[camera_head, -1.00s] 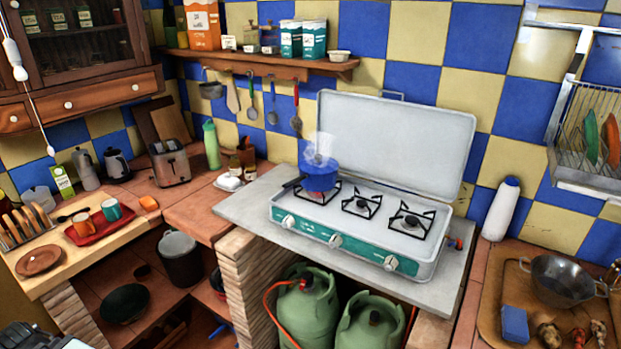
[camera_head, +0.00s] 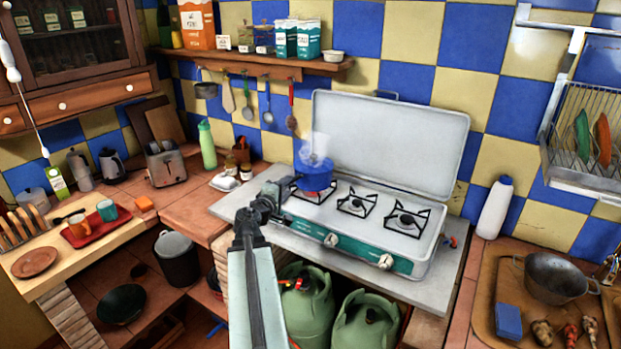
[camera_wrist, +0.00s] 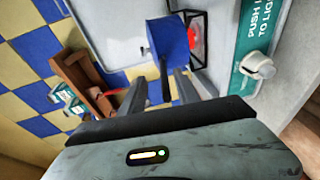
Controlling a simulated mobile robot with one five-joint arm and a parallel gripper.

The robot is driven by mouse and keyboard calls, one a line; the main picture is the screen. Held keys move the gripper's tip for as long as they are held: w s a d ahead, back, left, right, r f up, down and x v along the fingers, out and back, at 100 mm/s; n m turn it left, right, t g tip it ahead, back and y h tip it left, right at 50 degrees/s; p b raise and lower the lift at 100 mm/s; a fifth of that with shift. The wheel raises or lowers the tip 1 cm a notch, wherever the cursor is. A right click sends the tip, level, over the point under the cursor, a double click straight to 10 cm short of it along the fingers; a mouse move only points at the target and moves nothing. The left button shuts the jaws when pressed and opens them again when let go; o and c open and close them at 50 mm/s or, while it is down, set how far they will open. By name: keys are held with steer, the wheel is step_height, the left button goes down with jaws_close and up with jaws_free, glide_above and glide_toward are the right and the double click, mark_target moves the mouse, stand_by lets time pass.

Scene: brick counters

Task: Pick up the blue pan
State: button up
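The blue pan (camera_head: 315,175) sits on the left burner of the white and teal camping stove (camera_head: 425,257), with a red glow under it and steam above. Its dark handle points left and is mostly hidden behind my gripper (camera_head: 283,188) in the head view. In the wrist view the pan (camera_wrist: 168,45) is just ahead of my gripper (camera_wrist: 160,86). The two fingers stand apart, with the dark handle showing between them. I cannot tell whether either finger touches the handle.
The raised stove lid (camera_head: 395,140) stands behind the burners. A toaster (camera_head: 168,164) and green bottle (camera_head: 207,145) are to the left. Utensils hang under the shelf (camera_head: 250,62) above. A white bottle (camera_head: 494,208) stands right of the stove.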

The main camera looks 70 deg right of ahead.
mark_target(294, 178)
steer(key=d, duration=0.2)
steer(key=d+f+b, duration=0.1)
steer(key=d, duration=0.5)
steer(key=shift+f+b, duration=0.3)
steer(key=shift+a, duration=0.15)
steer(key=shift+c, duration=0.4)
jaws_close()
stand_by(0.6)
